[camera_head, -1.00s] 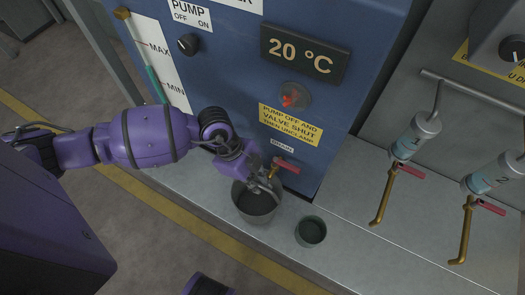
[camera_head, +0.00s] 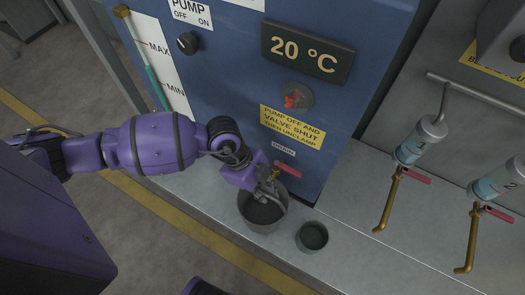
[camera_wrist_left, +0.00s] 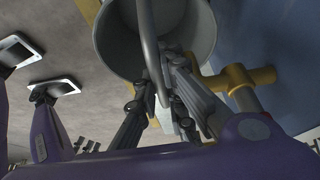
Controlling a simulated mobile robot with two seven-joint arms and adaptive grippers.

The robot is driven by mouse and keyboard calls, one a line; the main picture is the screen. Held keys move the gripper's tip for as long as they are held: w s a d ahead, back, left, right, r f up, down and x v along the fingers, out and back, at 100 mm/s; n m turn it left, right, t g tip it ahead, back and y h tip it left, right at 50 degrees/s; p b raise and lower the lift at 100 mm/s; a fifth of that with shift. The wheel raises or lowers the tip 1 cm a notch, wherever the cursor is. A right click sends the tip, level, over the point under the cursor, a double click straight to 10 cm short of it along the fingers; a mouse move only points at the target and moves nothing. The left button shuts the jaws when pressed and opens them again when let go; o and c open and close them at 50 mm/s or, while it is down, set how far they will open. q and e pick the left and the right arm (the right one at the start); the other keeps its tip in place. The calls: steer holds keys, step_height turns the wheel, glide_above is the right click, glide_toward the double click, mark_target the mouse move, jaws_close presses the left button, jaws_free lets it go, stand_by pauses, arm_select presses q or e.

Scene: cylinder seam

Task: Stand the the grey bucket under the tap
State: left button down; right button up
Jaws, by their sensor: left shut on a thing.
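The grey bucket (camera_head: 262,227) is at the ledge in front of the blue cabinet, by the brass drain tap (camera_head: 275,172) with its red lever. My left gripper (camera_head: 273,190) is over the bucket's rim on the tap side, shut on its handle. In the left wrist view the bucket (camera_wrist_left: 108,40) opens towards the camera, with the handle crossing its mouth and my left gripper's fingers (camera_wrist_left: 168,100) closed at it. The tap (camera_wrist_left: 236,78) is just right of the fingers there. I cannot tell whether the bucket's base touches the ledge. My right gripper is out of view.
Two brass taps with red levers, the nearer one (camera_head: 388,205), hang over the grey bench at right. The ledge (camera_head: 350,262) right of the cup is clear.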

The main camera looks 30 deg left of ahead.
arm_select(q)
steer(key=shift+f, duration=0.4)
steer(key=c, duration=2.1)
jaws_free()
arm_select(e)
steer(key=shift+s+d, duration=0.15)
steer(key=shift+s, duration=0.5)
